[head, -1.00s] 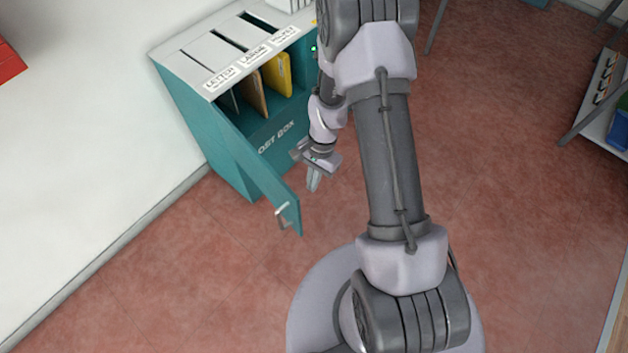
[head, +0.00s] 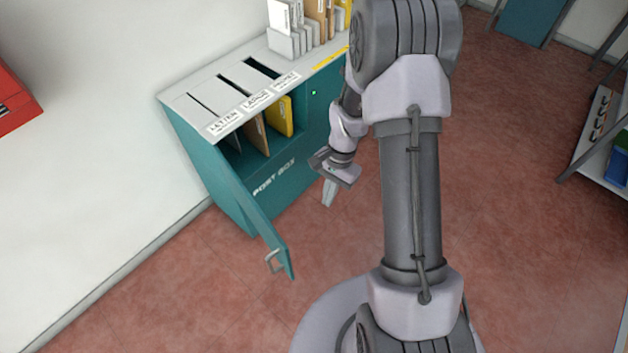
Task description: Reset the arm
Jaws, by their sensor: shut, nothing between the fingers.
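My gripper (head: 328,196) hangs at the end of my folded arm, fingers pointing down, shut and empty. It is in front of the right part of the teal post box (head: 272,186), apart from it. The post box has a white top with several slots and labels, and its door (head: 262,236) hangs open toward me with a metal handle (head: 274,261). Inside stand a brown envelope (head: 256,135) and a yellow envelope (head: 279,116). My arm hides part of the box's right side.
A sorter with envelopes (head: 288,42) stands on the box's back end. A red box (head: 14,104) is on the wall at left. A rack with a blue bin (head: 618,166) is at right. The red floor (head: 510,220) between is clear.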

